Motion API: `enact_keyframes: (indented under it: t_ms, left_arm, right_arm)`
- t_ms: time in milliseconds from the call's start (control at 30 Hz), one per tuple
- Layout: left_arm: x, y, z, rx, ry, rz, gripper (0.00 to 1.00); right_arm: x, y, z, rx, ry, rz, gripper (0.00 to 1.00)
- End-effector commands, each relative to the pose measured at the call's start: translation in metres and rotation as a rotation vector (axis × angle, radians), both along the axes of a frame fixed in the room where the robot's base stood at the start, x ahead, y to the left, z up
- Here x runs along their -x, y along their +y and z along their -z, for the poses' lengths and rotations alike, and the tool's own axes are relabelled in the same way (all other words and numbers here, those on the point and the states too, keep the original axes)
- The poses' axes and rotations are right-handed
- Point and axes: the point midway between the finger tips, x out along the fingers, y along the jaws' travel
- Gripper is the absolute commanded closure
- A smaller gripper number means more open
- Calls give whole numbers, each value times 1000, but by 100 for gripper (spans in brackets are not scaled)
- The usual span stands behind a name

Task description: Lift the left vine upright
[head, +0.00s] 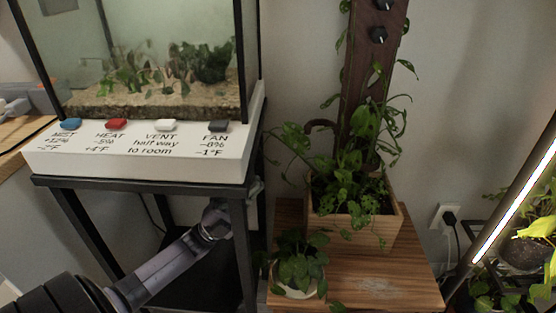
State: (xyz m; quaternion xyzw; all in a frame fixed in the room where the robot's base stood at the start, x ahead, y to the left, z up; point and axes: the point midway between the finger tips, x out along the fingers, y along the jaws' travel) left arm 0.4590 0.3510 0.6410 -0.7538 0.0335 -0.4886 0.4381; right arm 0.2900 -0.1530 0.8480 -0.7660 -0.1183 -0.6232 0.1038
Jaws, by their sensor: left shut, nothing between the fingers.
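A leafy vine plant (345,185) grows from a wooden box planter (384,232) in front of a dark upright board (362,85). On its left side a vine (290,140) arches out and hangs away from the board. Other stems run up along both edges of the board. My left arm comes in from the lower left. My right gripper is not in view.
A glass terrarium (150,55) on a white labelled base (140,163) stands on the black stand (150,187). A small potted plant (298,270) sits on the wooden table (385,285) before the planter. A bright light bar (515,200) and more plants are at right.

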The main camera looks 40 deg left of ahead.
Motion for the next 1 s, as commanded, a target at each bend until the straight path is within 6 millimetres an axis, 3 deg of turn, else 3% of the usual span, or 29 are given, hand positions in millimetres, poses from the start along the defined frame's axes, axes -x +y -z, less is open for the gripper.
enact_keyframes:
  t_ms: [233, 500, 1000]
  left_arm:
    - [-28, -26, -38, -1, -4, 2, 100]
    - [-58, -20, -48, -1, 0, -1, 100]
    - [-63, -20, -51, -1, 2, -1, 100]
  right_arm:
    - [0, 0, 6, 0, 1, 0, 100]
    - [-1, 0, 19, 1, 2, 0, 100]
    - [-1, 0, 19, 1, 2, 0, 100]
